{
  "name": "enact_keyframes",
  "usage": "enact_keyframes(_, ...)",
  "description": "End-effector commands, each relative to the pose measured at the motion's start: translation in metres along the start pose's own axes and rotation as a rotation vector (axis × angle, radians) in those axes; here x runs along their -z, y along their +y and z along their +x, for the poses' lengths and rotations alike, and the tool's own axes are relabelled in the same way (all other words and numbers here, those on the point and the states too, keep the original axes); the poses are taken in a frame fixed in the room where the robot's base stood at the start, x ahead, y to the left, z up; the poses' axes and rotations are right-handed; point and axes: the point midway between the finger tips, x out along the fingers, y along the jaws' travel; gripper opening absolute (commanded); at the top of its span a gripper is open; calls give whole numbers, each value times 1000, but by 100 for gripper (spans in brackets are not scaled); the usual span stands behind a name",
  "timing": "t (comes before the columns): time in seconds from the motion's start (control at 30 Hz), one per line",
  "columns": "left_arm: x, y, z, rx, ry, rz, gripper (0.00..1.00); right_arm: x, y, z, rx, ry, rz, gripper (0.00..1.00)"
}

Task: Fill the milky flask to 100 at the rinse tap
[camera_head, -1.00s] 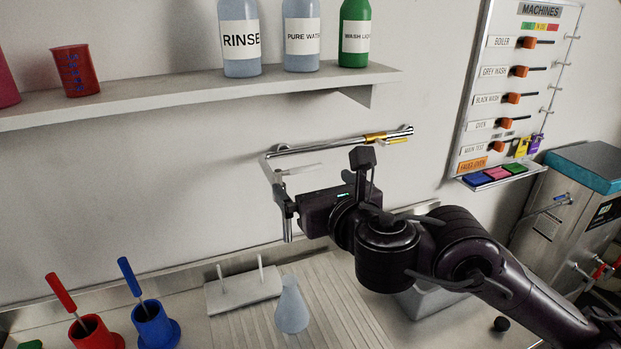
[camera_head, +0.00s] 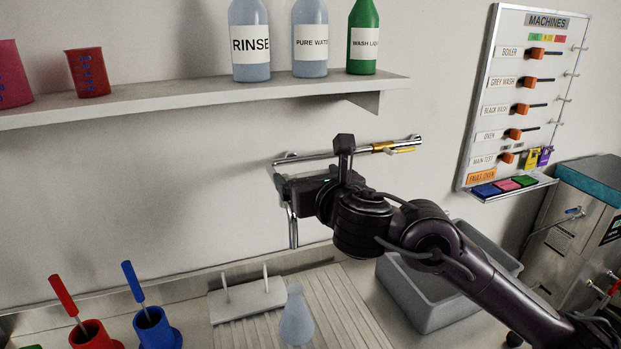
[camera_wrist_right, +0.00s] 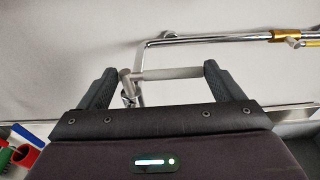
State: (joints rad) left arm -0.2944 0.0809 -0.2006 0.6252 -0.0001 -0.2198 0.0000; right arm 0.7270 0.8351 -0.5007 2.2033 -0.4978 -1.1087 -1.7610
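The milky flask (camera_head: 296,322) is pale blue-grey and stands upright on the ribbed drainboard, below the tap's downward spout (camera_head: 293,228). The chrome rinse tap (camera_head: 350,150) runs along the wall with a yellow band near its right end. My right gripper (camera_head: 290,186) is at the tap's left end, above the flask. In the right wrist view its two fingers (camera_wrist_right: 162,82) are spread, with a grey tap lever (camera_wrist_right: 172,74) across the gap. I cannot tell whether they touch it. The flask's fill level is not readable. My left gripper is not in view.
A white two-peg rack (camera_head: 246,301) stands left of the flask. Red (camera_head: 93,335) and blue (camera_head: 157,330) holders are farther left. A grey basin (camera_head: 430,300) lies under my right arm. A shelf (camera_head: 200,95) with bottles and beakers hangs above.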

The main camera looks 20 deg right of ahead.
Motion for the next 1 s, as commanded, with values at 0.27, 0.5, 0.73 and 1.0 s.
enact_keyframes(0.27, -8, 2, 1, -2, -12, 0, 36, 0, 0, 0, 4, 0, 1, 62)
enact_keyframes(0.5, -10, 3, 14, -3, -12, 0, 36, 2, 4, -4, 98, -3, 16, 62)
enact_keyframes(0.73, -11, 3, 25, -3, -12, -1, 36, 2, 8, -7, 205, -3, 33, 62)
enact_keyframes(1.0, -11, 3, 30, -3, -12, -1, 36, 2, 9, -10, 296, 0, 46, 62)
